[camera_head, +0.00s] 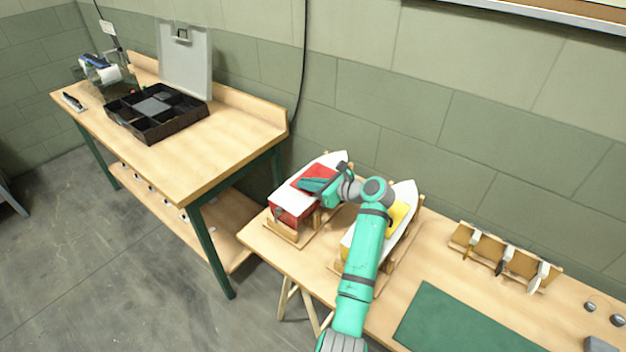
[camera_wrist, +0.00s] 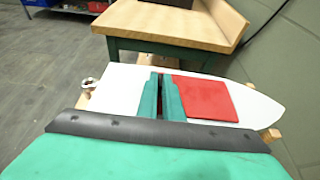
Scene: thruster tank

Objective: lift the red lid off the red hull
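The red hull (camera_head: 291,208) sits in a wooden cradle at the left end of the low bench in the head view, with a white deck. The red lid (camera_head: 318,171) lies on that deck; in the wrist view the flat red lid (camera_wrist: 207,99) shows just right of my fingers. My gripper (camera_head: 314,185) is over the deck at the lid, and its teal fingers (camera_wrist: 161,97) cover the lid's left edge. A narrow dark gap shows between the fingers. I cannot tell whether anything is held there, and no lid handle can be made out.
A yellow hull (camera_head: 398,216) in its own cradle stands right of the red one, partly behind my arm. A taller workbench (camera_head: 190,155) with an open black case (camera_head: 150,122) is at left. A green mat (camera_head: 462,322) and a wooden rack (camera_head: 505,258) are at right.

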